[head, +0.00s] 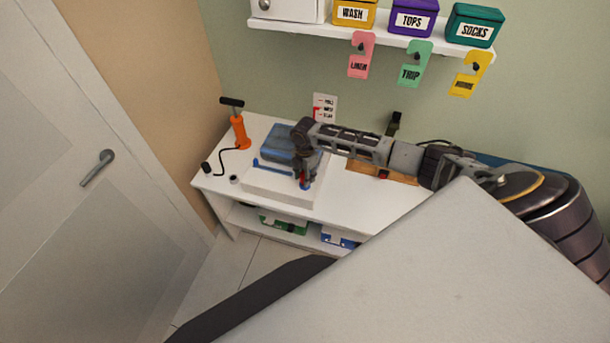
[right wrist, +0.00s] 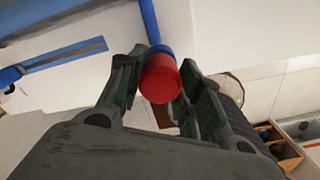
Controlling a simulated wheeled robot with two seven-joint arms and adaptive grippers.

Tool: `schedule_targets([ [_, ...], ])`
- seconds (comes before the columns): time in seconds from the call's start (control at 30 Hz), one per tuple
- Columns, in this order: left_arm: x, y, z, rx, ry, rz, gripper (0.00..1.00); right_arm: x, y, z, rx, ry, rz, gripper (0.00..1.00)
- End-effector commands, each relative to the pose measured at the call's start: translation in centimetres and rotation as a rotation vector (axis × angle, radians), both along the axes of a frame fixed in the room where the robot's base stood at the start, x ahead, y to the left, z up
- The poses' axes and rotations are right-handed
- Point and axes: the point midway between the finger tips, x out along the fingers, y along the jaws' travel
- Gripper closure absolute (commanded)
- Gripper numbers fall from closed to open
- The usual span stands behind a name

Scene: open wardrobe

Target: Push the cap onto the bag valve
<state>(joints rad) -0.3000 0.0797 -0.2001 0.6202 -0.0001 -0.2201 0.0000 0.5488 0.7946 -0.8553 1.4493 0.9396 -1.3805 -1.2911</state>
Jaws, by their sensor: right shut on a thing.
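My right gripper (head: 304,184) is low over the front of the white storage bag (head: 262,187) on the white bench. In the right wrist view its fingers (right wrist: 165,98) are shut on the red cap (right wrist: 160,80). The blue valve (right wrist: 160,48) shows directly behind the cap, in line with it. They look to be touching, but I cannot tell whether the cap is seated. In the head view the fingers mostly hide the cap, and a bit of blue (head: 305,188) shows beneath them. My left gripper is not in view.
An orange hand pump (head: 239,130) with a black hose stands at the bench's back left. A shelf above holds labelled boxes (head: 410,18) and hanging tags. The bench's front right (head: 370,205) is clear.

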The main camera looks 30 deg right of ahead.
Motion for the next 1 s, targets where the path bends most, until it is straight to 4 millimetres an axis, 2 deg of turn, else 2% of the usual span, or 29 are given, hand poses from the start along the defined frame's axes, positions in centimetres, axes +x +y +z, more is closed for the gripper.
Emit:
schedule_targets([
  [0.77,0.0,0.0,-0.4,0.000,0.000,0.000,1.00,0.0,0.0,-1.2,0.000,0.000,0.000,0.94],
  [0.8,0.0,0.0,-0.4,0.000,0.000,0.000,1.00,0.0,0.0,-1.2,0.000,0.000,0.000,0.64],
  [1.0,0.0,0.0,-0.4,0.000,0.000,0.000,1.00,0.0,0.0,-1.2,0.000,0.000,0.000,0.40],
])
